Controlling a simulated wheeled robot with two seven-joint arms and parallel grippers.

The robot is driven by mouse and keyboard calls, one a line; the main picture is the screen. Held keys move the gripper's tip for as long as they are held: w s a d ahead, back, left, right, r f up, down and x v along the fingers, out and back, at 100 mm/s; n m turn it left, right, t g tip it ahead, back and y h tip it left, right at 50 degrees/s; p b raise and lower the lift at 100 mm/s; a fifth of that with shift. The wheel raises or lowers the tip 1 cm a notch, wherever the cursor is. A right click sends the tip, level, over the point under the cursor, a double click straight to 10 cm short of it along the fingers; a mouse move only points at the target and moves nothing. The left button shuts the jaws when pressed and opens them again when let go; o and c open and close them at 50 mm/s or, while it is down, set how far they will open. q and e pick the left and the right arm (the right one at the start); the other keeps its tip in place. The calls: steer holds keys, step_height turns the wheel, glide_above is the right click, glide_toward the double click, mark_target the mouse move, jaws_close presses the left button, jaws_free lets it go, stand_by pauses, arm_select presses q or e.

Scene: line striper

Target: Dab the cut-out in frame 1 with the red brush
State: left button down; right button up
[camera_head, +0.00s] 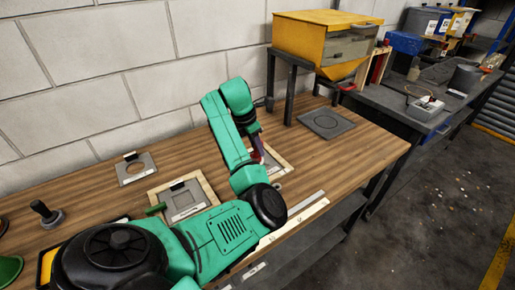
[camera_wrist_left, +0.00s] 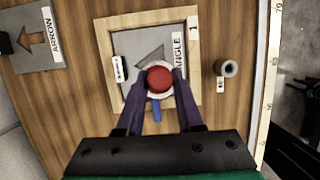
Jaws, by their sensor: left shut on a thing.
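Frame 1 (camera_wrist_left: 188,22) is a pale wooden frame marked "1", lying on the bench; it also shows in the head view (camera_head: 284,166). It holds a grey stencil plate (camera_wrist_left: 128,42) with a label ending in "ANGLE". Part of its dark angular cut-out (camera_wrist_left: 150,56) shows; the brush hides the rest. My left gripper (camera_wrist_left: 158,84) is shut on the red brush (camera_wrist_left: 160,79), whose round red top faces the wrist camera. The brush is over the plate, beside or over the cut-out's lower part. Its bristle end is hidden, so contact cannot be told. My right gripper is not in view.
A small round holder (camera_wrist_left: 226,68) stands right of frame 1. An "ARROW" plate (camera_wrist_left: 36,50) lies left of it. The head view shows another framed plate (camera_head: 184,201), a plate with a round hole (camera_head: 135,169), a dark plate (camera_head: 326,123) and a yellow hopper (camera_head: 305,38).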

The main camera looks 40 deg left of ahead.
arm_select(q)
step_height(320, 180, up, 3)
steer(key=shift+s+d+f+p, duration=0.1)
steer(key=shift+p, duration=0.3)
steer(key=shift+f, duration=0.1)
